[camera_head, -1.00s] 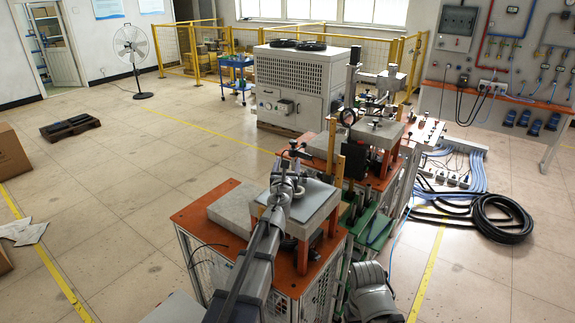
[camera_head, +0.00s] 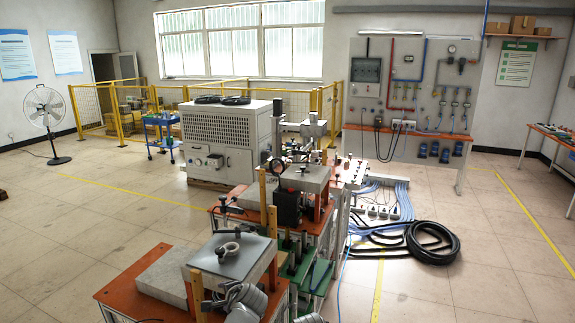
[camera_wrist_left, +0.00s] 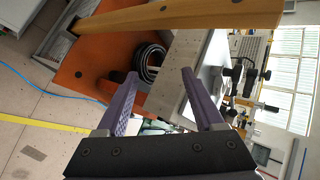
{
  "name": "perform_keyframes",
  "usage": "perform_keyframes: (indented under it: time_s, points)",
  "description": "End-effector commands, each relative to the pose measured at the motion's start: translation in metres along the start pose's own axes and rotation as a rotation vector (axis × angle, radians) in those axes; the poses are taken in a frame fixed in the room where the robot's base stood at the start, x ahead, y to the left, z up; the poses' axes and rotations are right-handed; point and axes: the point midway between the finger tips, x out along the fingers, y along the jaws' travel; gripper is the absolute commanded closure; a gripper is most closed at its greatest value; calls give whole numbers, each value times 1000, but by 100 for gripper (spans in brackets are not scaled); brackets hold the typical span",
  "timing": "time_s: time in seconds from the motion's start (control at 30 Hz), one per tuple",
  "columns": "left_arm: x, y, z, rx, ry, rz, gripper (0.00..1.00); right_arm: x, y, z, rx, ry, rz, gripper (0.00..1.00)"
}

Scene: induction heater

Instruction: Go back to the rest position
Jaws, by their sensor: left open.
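My left gripper (camera_wrist_left: 160,76) is open in the left wrist view. Its two purple fingers are apart with nothing between them. In the head view, grey parts of my left gripper and wrist (camera_head: 238,297) show low, in front of the near workstation, and the fingers are hard to make out. A grey metal ring (camera_head: 228,250) lies on the flat grey plate (camera_head: 206,262) of that workstation, apart from the gripper. My right gripper cannot be made out in either view.
The near workstation has an orange top (camera_head: 118,289). A large white machine (camera_head: 228,158) is farther back. Black hose (camera_head: 432,243) lies coiled on the floor. The floor at right is mostly clear.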

Motion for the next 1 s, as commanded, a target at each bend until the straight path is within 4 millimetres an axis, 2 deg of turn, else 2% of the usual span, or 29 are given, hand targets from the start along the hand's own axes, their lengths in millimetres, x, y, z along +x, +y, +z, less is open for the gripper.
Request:
perform_keyframes:
  time_s: [0.03,0.2,0.3,0.4,0.5,0.6,1.0]
  points:
    - [-12,34,0,-100,-7,96,31,3,0,0,0,0,0,29]
    - [-60,136,-2,-408,-101,438,31,8,-1,0,0,0,0,29]
    - [-90,180,-2,-518,-177,595,31,10,-1,-1,0,0,0,29]
    - [-115,209,-1,-584,-245,706,31,11,-1,-1,0,0,0,29]
    - [-132,226,0,-619,-292,773,31,12,-1,-1,0,0,0,29]
    - [-139,232,0,-634,-316,802,31,12,-1,-1,0,0,0,29]
    - [-140,233,0,-638,-322,808,31,12,-1,-1,0,0,0,29]
